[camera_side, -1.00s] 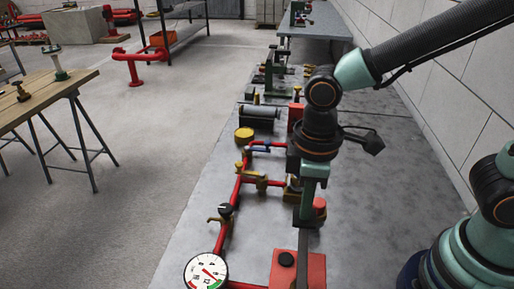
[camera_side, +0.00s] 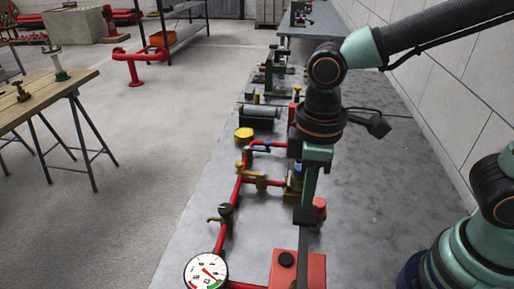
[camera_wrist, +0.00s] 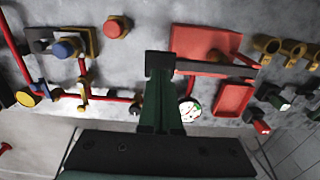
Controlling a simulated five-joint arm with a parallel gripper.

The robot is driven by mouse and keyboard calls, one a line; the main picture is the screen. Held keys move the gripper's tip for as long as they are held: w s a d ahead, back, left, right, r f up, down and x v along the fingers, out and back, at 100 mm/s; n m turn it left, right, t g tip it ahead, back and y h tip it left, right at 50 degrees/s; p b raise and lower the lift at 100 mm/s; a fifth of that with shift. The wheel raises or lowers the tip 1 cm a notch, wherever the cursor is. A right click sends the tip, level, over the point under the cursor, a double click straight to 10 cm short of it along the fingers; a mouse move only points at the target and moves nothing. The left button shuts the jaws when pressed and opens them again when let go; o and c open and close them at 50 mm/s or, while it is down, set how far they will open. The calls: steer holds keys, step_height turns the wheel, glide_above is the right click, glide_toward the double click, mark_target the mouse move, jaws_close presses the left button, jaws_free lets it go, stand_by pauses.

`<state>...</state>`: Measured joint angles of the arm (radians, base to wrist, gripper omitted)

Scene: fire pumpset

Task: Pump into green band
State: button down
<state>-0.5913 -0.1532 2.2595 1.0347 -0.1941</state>
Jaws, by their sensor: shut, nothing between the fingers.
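The pressure gauge (camera_side: 206,272) stands at the bottom of the side view. Its white dial has a green band at the lower right; the needle is too small to read against the band. The red pump box (camera_side: 312,268) is right of the gauge, with a dark grey lever (camera_side: 302,245) rising from it toward my gripper. My gripper (camera_side: 306,215) is shut with nothing between the fingers, at the lever's far end; whether they touch is unclear. In the wrist view, the black fingertips (camera_wrist: 160,65) are beside the lever's end (camera_wrist: 185,66).
Red piping (camera_side: 235,190) with brass valves runs along the bench left of my gripper. A yellow cap (camera_side: 244,134) and a grey cylinder (camera_side: 260,112) lie farther back. The right side of the bench is mostly bare.

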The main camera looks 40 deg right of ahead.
steer(key=shift+r, duration=2.05)
steer(key=w+d+r+m+t, duration=0.1)
steer(key=d+m, duration=0.3)
steer(key=d, duration=0.4)
steer(key=w+d+r+m+t, duration=0.2)
steer(key=w+d+m+t, duration=0.1)
steer(key=d, duration=0.5)
steer(key=shift+d+r+m+t, duration=0.3)
steer(key=shift+m+t, duration=0.5)
steer(key=shift+m, duration=0.2)
